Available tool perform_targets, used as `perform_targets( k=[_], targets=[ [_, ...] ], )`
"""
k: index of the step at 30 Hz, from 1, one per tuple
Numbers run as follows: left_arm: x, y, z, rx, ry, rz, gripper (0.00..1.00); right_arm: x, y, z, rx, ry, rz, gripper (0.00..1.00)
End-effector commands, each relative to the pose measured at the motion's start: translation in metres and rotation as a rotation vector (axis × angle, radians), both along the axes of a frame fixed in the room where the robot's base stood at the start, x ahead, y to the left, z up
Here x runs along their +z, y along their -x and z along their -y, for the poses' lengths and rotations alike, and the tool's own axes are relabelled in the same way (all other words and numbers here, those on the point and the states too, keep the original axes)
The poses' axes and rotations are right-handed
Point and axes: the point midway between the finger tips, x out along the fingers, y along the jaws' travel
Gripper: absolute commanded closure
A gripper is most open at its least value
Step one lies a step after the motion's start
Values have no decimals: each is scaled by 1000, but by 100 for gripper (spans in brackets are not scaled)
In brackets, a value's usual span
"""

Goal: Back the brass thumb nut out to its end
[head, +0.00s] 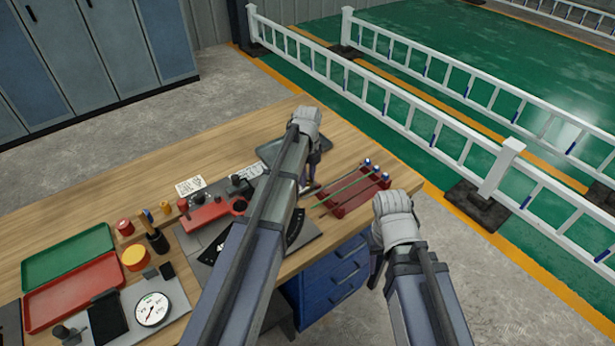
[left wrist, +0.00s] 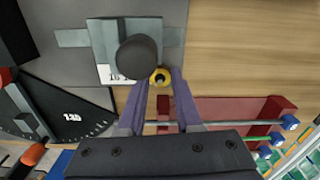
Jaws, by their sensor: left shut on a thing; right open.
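The brass thumb nut (left wrist: 160,76) is a small yellow ring with a dark centre in the left wrist view, beside a grey block (left wrist: 103,40) with a round black knob (left wrist: 140,57). My left gripper (left wrist: 162,78) has its two purple fingers on either side of the nut, shut on it. In the head view my left gripper (head: 310,175) is over the bench's right part, and my own arm and hand hide the nut. My right gripper (head: 376,272) is open off the bench's front edge, apart from everything; its fingers are mostly hidden.
A red rack (head: 338,206) with several thin rods stands right of my left gripper. A dark tray (head: 276,148) lies behind it. A red fixture (head: 207,214), green tray (head: 68,258), red tray (head: 60,300) and dial gauge (head: 152,310) lie left. Blue drawers (head: 335,278) stand below.

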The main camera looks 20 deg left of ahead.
Motion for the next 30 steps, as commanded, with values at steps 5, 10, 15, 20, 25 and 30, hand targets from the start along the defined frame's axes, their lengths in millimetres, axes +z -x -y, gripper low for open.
perform_targets(
  k=[5,10,15,20,25,30],
  targets=[
    [0,0,0,98,0,0,100,0,0,0,0,0,0,50],
    [0,0,0,240,0,0,100,0,0,0,0,0,0,50],
    [0,0,0,392,0,0,100,0,0,0,0,0,0,50],
    [0,1,0,522,0,0,100,0,0,0,0,0,0,50],
    [0,1,0,637,0,0,100,0,0,0,0,0,0,50],
    [0,1,0,721,0,0,100,0,0,0,0,0,0,50]
  ],
)
